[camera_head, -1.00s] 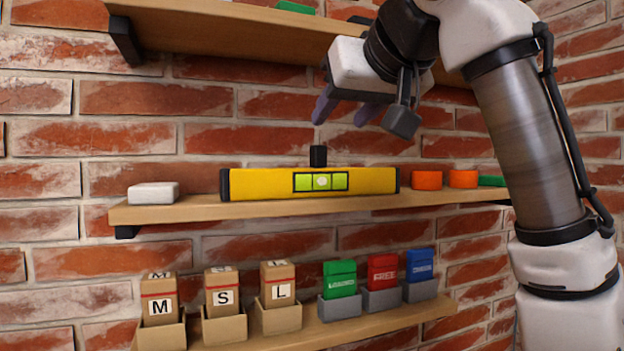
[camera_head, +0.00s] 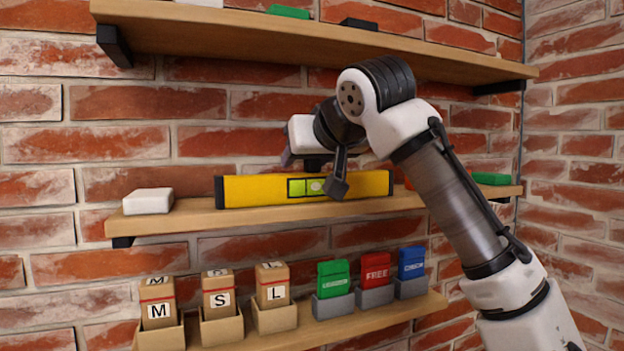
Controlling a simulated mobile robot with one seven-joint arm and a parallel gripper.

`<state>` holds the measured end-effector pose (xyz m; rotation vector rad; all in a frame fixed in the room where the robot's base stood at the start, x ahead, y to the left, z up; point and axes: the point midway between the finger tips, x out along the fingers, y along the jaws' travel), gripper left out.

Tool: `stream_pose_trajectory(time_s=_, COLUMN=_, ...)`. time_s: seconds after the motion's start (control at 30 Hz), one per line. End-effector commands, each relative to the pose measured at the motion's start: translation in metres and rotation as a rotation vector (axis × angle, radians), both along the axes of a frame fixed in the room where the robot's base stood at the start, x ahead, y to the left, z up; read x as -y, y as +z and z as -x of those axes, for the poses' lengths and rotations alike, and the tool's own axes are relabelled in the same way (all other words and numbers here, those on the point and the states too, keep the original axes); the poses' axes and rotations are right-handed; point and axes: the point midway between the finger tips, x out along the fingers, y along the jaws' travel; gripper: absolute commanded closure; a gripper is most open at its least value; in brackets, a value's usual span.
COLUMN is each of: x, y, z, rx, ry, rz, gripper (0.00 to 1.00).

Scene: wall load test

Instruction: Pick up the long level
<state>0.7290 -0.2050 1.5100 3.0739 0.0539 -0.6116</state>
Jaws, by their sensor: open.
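The long level (camera_head: 250,189) is a yellow bar with black end caps and a green vial window near its middle. It lies along the middle wooden shelf. My gripper (camera_head: 312,168) is open, just above and in front of the middle of the level, where the black knob on top of it stood in view earlier. The gripper hides that knob now, and a dark finger part overlaps the right side of the vial window. I cannot tell whether the fingers touch the level or the knob.
The middle shelf (camera_head: 180,222) also holds a white block (camera_head: 148,201) at left and a green block (camera_head: 491,179) at right. The upper shelf (camera_head: 230,32) overhangs my gripper. Below are tan boxes (camera_head: 271,285) and green, red (camera_head: 375,271) and blue packs in holders.

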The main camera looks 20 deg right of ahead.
Motion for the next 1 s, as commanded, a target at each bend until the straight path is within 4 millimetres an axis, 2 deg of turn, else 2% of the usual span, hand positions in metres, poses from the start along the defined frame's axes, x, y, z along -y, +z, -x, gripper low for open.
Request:
stream_pose_trajectory(time_s=0.13, x=0.0002, y=-0.0005, z=0.0001, rx=0.000, ry=0.000, rz=0.000, gripper=0.53)
stream_pose_trajectory(time_s=0.17, x=0.0002, y=-0.0005, z=0.0002, rx=0.000, ry=0.000, rz=0.000, gripper=0.55)
stream_pose_trajectory(time_s=0.5, x=0.0001, y=-0.0002, z=0.0004, rx=0.000, ry=0.000, rz=0.000, gripper=1.00)
stream_pose_trajectory(time_s=1.0, x=-0.0001, y=0.0038, z=0.0027, rx=0.003, ry=0.000, rz=-0.001, gripper=1.00)
